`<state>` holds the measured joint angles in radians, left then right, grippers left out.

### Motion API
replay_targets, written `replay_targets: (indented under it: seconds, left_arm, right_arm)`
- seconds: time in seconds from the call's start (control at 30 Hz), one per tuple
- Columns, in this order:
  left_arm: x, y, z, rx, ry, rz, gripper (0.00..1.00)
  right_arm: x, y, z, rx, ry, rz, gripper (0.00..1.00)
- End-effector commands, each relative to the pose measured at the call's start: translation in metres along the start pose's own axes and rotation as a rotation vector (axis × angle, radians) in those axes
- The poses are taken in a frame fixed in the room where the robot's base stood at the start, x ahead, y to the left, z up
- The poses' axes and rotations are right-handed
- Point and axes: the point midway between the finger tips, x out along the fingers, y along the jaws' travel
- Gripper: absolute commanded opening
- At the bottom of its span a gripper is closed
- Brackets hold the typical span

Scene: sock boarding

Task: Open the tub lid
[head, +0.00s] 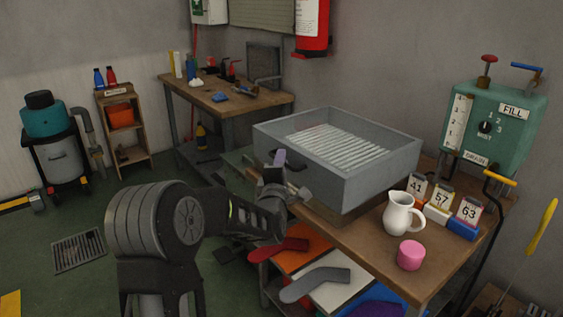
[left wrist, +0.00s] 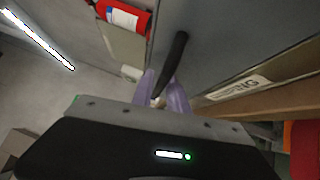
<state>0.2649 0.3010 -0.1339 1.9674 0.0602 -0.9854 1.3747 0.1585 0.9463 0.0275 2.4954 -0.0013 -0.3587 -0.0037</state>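The grey box-shaped tub (head: 375,182) stands on the wooden bench. Pale slats show inside its upper rim; I cannot make out a separate lid. A black bar handle (head: 290,160) sits on its front left side, and it also shows in the left wrist view (left wrist: 172,65). My left gripper (head: 282,165) is at this handle. In the left wrist view its purple fingers (left wrist: 163,95) lie close on either side of the handle's near end. I cannot tell whether they press on it. My right gripper is not in view.
A white jug (head: 401,213), a pink cup (head: 411,255) and numbered blocks (head: 437,205) stand on the bench (head: 340,228) right of the tub. A red sock-shaped piece (head: 278,249) and a grey one (head: 315,284) lie below. A green fill unit (head: 493,130) is at the right.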

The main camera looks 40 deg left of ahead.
Motion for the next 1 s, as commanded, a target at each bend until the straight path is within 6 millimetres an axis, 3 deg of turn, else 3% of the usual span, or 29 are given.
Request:
replay_targets:
  seconds: [0.3,1.0]
  left_arm:
    - [-0.0003,0.0000,0.0001,0.000,0.000,0.000,0.00]
    - [-0.0005,-0.0004,0.0003,0.000,-0.001,-0.001,0.00]
  right_arm:
    - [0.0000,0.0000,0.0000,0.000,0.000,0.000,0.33]
    - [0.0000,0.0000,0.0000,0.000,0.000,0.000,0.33]
